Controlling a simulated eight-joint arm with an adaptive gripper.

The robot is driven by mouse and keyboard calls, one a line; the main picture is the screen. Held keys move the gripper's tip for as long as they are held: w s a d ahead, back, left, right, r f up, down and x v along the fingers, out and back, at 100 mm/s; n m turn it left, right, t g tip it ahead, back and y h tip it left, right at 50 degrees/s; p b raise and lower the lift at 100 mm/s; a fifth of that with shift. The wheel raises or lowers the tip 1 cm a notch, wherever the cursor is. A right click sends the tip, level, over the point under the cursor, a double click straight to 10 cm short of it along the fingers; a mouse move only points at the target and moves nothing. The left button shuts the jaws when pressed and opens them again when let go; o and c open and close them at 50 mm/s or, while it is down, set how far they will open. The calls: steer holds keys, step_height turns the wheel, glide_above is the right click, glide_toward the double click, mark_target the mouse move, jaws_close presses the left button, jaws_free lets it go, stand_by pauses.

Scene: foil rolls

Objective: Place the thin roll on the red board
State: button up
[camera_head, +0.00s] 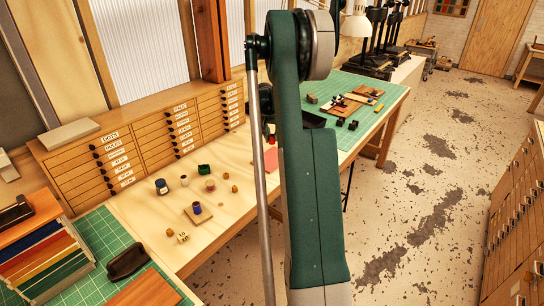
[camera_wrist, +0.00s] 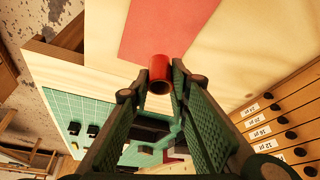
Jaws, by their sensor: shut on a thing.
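My gripper (camera_wrist: 159,80) is shut on a small red roll (camera_wrist: 160,68), held between the fingertips in the wrist view. Its open, hollow end faces the camera. The red board (camera_wrist: 168,27) lies flat on the pale wooden bench just beyond the roll. The roll's upper part overlaps the board's near edge in this view; I cannot tell its height or whether it touches anything. In the head view the red board (camera_head: 271,159) shows partly beside my green arm, which hides most of the gripper area.
Drawer cabinets (camera_head: 115,160) line the back. A green cutting mat (camera_head: 345,95) with small objects lies beyond my arm.

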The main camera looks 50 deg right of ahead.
steer(key=shift+f, duration=2.8)
steer(key=shift+f, duration=1.85)
steer(key=shift+f, duration=0.2)
steer(key=o, duration=0.7)
steer(key=shift+r, duration=0.25)
steer(key=shift+v, duration=5.95)
